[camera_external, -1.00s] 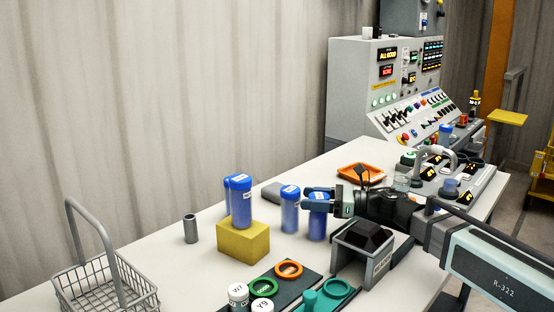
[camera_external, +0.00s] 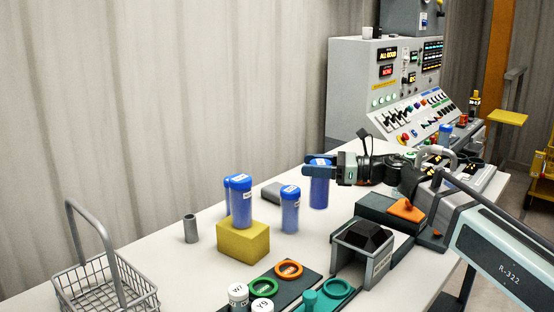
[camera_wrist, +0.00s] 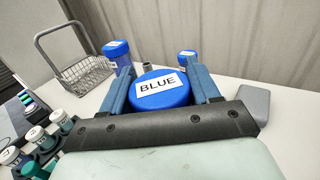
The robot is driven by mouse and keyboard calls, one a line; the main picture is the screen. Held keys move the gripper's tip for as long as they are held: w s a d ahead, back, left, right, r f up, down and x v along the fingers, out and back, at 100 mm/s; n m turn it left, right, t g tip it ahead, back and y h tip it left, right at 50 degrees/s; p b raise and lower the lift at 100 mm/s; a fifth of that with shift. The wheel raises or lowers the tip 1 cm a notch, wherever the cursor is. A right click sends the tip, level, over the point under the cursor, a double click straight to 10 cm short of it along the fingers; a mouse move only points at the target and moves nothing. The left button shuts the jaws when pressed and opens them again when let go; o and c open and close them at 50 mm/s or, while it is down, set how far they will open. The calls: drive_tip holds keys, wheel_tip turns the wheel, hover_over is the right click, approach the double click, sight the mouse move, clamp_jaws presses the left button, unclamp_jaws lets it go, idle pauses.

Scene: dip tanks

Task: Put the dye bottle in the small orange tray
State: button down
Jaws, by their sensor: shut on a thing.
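My gripper (camera_external: 320,168) is shut on a blue dye bottle (camera_external: 319,193), its fingers on either side near the lid. The bottle hangs upright over the table. In the wrist view the round blue lid (camera_wrist: 160,92), labelled BLUE, sits between the two fingers of my gripper (camera_wrist: 161,80).
Another blue bottle (camera_external: 290,212) stands on the table close by, left of the held one. A grey block (camera_external: 272,192), a grey cylinder (camera_external: 190,228) and a wire basket (camera_external: 105,285) are further left. A dark stand (camera_external: 362,250) is in front.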

drive_tip(key=shift+d+r, duration=0.1)
drive_tip(key=shift+r, duration=0.2)
drive_tip(key=w+d+r+m+t+h, duration=0.1)
drive_tip(key=w+d+m+t+h, duration=0.4)
drive_tip(key=w+d, duration=0.95)
drive_tip(key=w+d+r+m+t+h, duration=0.1)
drive_tip(key=w+d+m+t+h, duration=0.4)
drive_tip(key=w+d, duration=0.9)
drive_tip(key=w+a+f+n+t+y, duration=0.1)
drive_tip(key=w+a+f+y, duration=0.1)
drive_tip(key=f, duration=0.7)
drive_tip(key=shift+w+a+f, duration=0.2)
drive_tip(key=shift+w+a, duration=0.3)
drive_tip(key=shift+a, duration=0.1)
drive_tip(key=shift+c, duration=1.3)
unclamp_jaws()
drive_tip(key=shift+f, duration=0.1)
